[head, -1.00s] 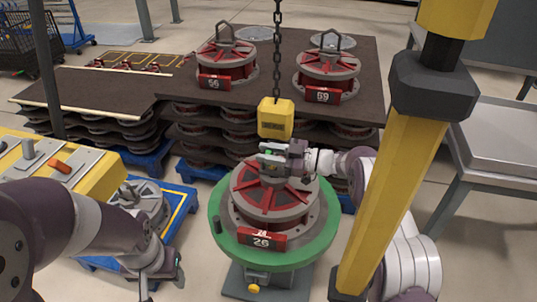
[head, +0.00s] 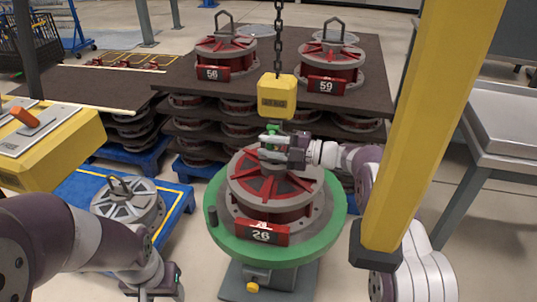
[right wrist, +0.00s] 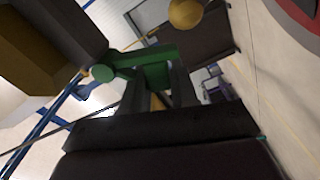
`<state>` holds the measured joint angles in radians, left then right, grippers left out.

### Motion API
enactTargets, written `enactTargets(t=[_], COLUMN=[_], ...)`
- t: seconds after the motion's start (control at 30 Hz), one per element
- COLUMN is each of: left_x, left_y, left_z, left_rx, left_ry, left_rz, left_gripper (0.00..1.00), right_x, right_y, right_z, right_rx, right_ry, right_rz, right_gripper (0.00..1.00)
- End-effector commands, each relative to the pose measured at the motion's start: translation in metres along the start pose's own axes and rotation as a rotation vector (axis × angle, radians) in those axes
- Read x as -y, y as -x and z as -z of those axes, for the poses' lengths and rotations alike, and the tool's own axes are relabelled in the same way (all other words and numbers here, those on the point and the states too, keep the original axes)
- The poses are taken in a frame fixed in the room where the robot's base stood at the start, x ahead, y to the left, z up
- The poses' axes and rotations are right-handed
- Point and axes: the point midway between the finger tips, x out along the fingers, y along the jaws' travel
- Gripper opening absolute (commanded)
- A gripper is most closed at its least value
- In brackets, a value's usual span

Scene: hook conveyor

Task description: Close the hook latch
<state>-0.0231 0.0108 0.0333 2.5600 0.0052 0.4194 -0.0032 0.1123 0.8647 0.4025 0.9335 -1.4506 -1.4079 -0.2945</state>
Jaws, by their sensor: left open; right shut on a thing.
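The yellow hook block (head: 277,95) hangs from a chain above the red and grey wheel-like part marked 26 (head: 272,185). A green hook part (head: 272,130) shows just below the block, and in the right wrist view a green piece (right wrist: 135,64) runs up to the fingers. My right gripper (head: 272,148) is shut on this green part, below the block and over the wheel-like part. The fingers hide some of it, so whether the latch is closed is unclear. My left gripper (head: 155,288) is open and empty at the lower left.
A green round stand (head: 325,235) carries the part marked 26. Parts marked 56 (head: 225,57) and 59 (head: 328,70) stand on the dark stack behind. A yellow post (head: 425,130) rises at right. A yellow control box (head: 50,150) is at left.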

Motion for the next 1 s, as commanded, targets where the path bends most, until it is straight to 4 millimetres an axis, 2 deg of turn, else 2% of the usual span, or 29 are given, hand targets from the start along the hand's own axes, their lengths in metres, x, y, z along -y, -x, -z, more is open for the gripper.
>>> enactTargets(t=[0.03, 0.1, 0.4, 0.6, 1.0], left_x=[0.0, 0.0, 0.0, 0.0, 0.0], left_y=[-0.013, -0.021, -0.045, -0.052, -0.054], left_z=[-0.002, -0.003, -0.005, -0.006, -0.006], left_rx=[0.0, 0.0, 0.0, 0.0, 0.0], left_ry=[0.0, 0.0, 0.0, 0.0, 0.0], left_rz=[0.0, 0.0, 0.0, 0.0, 0.0], left_gripper=[0.55, 0.55, 0.55, 0.55, 0.55], right_x=[0.009, 0.01, 0.012, 0.012, 0.01], right_y=[0.0, 0.0, 0.0, 0.0, 0.0], right_z=[-0.004, -0.007, -0.014, -0.016, -0.017], right_rx=[0.0, 0.0, 0.0, -0.001, 0.0], right_ry=[0.036, 0.092, 0.27, 0.334, 0.359], right_rz=[0.001, 0.001, 0.002, 0.002, 0.002], right_gripper=[0.0, 0.0, 0.0, 0.0, 0.0])
